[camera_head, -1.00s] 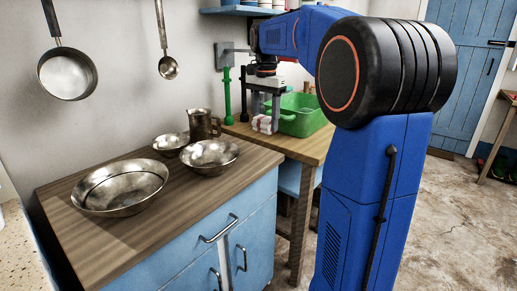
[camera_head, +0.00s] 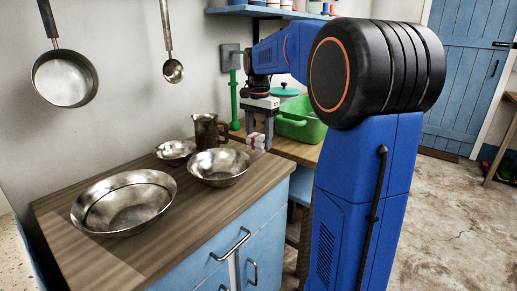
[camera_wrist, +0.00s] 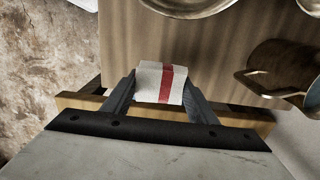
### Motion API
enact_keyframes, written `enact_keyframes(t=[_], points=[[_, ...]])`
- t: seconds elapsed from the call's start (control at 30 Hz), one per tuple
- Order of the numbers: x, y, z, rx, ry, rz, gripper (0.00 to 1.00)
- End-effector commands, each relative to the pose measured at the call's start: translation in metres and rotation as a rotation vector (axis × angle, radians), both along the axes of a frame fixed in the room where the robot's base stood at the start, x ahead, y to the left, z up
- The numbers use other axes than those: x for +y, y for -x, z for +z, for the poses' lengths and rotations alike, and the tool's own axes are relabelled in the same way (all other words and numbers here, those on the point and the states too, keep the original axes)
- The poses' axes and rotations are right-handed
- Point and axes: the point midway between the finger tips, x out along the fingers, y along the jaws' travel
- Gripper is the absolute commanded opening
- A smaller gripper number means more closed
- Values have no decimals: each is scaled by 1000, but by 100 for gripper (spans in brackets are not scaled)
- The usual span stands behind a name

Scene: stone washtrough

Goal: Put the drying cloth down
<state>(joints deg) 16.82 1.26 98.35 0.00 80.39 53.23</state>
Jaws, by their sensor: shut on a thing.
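The drying cloth (camera_head: 256,141) is a small folded white bundle with a red stripe. My gripper (camera_head: 258,133) is shut on it from above, beside the far right edge of the wooden counter top (camera_head: 105,259). In the wrist view the cloth (camera_wrist: 146,82) sits between the two grey fingers of my gripper (camera_wrist: 160,92), with its red stripe up. It overlaps the counter's edge there. I cannot tell how high it is above the wood.
Metal bowls (camera_head: 219,166) and a jug (camera_head: 205,131) stand on the counter, close to the left of my gripper. A green basin (camera_head: 300,122) and a green post (camera_head: 233,100) are behind. The counter's front right is bare.

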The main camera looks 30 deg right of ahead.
Motion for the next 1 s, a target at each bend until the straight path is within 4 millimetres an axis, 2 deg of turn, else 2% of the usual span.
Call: enact_keyframes(t=[0.33,0.73,0.77,0.8,0.83,1.0], points=[[0,0,-36,2,0,0,35],[0,0,-40,0,0,0,35],[0,0,-40,0,0,0,57],[0,0,-40,0,0,0,67],[0,0,-40,0,0,0,71],[0,0,-40,0,0,0,71]])
